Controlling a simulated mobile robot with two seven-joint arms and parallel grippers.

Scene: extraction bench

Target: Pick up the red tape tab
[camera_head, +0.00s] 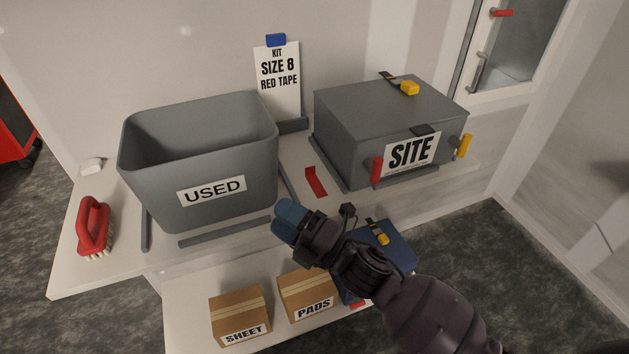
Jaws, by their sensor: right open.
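The red tape tab (317,184) lies on the white bench between the USED bin and the SITE box, with one end bent up. My right gripper (284,217) is in front of it, lower and to the left in the picture, over the bench's front edge. Its blue fingertips look apart from the tab. The gripper is open, with nothing seen in it. My left gripper is not in view.
The grey USED bin (165,163) stands left and the grey SITE box (340,140) right. A card (279,95) stands behind. A red brush (94,226) lies far left. A lower shelf holds SHEET (238,308) and PADS (303,288) boxes and a blue case (396,245).

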